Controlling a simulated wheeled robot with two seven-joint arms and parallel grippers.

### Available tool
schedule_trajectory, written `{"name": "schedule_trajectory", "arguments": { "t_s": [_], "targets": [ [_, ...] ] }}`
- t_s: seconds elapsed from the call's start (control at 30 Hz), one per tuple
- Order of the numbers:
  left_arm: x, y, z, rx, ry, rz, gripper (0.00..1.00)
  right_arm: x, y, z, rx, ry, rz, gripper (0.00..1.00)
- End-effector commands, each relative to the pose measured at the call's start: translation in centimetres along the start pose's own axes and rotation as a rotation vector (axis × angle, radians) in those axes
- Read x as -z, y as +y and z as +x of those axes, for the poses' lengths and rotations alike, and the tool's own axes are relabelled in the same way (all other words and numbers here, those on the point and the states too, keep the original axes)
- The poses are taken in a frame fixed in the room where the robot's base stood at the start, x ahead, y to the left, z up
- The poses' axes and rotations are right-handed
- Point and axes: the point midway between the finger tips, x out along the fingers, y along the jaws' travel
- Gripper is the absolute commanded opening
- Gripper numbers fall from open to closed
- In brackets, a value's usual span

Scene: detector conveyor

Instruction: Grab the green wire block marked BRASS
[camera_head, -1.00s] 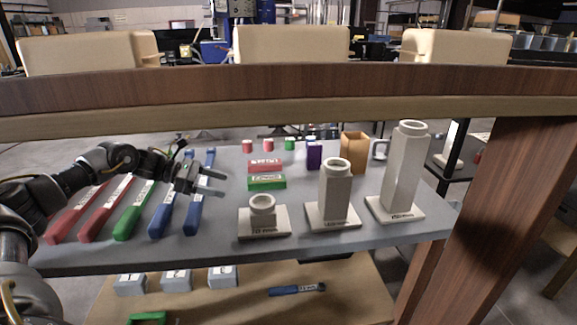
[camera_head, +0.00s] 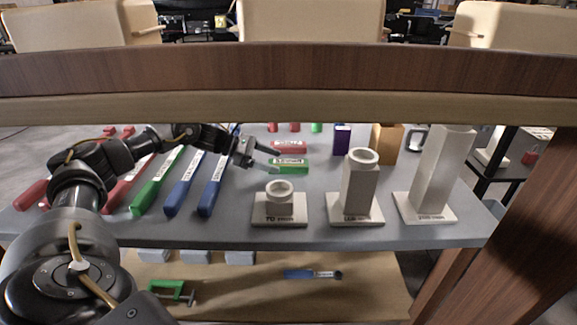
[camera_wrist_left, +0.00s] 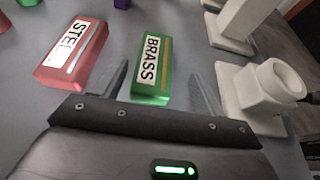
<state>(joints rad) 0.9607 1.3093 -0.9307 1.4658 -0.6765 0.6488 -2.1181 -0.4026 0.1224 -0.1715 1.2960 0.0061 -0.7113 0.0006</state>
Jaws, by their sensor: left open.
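The green wire block marked BRASS (camera_head: 289,167) lies on the grey shelf in the head view, in front of the red block. In the left wrist view the green block (camera_wrist_left: 152,68) lies between the two fingers, its label readable. My left gripper (camera_head: 272,161) is open at the block's left end; it also shows in the left wrist view (camera_wrist_left: 160,85), with one finger on each side of the block's near end. I cannot tell whether the fingers touch it. My right gripper is not in view.
A red block marked STEL (camera_wrist_left: 75,54) lies close to the left finger. A short white holder (camera_wrist_left: 262,88) stands close to the right finger. Taller holders (camera_head: 357,190) stand to the right. Long coloured handles (camera_head: 185,183) lie to the left. A wooden beam (camera_head: 290,80) crosses above the shelf.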

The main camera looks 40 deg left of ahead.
Motion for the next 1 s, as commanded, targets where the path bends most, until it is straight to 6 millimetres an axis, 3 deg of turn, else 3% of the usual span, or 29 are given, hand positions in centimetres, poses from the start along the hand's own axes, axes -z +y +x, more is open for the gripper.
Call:
{"name": "schedule_trajectory", "arguments": {
  "t_s": [0.1, 0.4, 0.7, 1.0],
  "targets": [
    [-0.1, 0.1, 0.6, 0.001, -0.001, -0.001, 0.71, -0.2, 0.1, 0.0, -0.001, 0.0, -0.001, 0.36],
    [-0.3, 0.7, 4.6, 0.001, 0.0, 0.0, 0.71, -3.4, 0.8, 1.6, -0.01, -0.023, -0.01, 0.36],
    [-0.2, 0.7, 5.2, 0.0, 0.0, 0.0, 0.71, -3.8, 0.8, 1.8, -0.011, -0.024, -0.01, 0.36],
    [-0.2, 0.7, 5.1, 0.0, 0.0, 0.0, 0.33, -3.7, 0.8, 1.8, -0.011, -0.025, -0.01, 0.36]
  ]
}}
